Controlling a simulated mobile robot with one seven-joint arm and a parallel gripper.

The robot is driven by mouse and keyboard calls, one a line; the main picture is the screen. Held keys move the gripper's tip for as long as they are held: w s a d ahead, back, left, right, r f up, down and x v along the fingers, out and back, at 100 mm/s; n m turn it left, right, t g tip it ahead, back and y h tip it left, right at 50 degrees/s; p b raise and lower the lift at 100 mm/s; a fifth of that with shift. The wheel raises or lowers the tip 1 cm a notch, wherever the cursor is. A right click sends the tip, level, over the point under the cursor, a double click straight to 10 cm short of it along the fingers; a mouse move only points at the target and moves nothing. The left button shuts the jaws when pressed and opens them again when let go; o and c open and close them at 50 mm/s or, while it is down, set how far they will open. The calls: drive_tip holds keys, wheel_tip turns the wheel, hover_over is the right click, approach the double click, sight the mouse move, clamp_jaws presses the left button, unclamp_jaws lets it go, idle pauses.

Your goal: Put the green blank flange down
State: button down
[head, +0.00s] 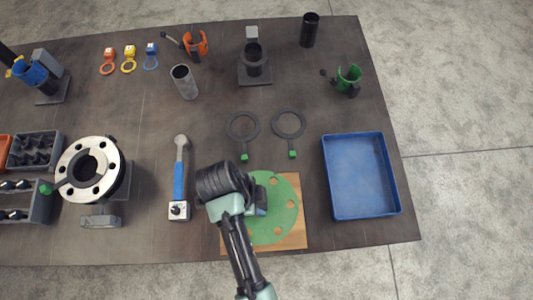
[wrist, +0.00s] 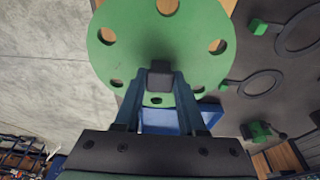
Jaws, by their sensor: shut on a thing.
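The green blank flange (head: 283,221) is a flat disc with several bolt holes. In the head view it is over a square wooden board (head: 299,240) near the table's front edge. My gripper (head: 258,200) is shut on the flange's dark central block (wrist: 160,75), with one finger on each side in the wrist view. The flange (wrist: 188,22) fills the upper middle of that view. I cannot tell whether it touches the board. My arm hides its left part in the head view.
A blue tray (head: 326,170) stands empty to the right. Two ring gaskets (head: 257,126) with green tabs lie behind the board. A blue-handled wrench (head: 179,180) and the flanged pipe (head: 113,153) are to the left. Bare table lies between board and tray.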

sight(259, 205)
wheel_tip(259, 205, down, 3)
drive_tip(key=shift+a+f, duration=0.1)
drive_tip(key=shift+f, duration=2.2)
drive_tip(key=shift+f, duration=0.1)
drive_tip(key=shift+c, duration=2.4)
unclamp_jaws()
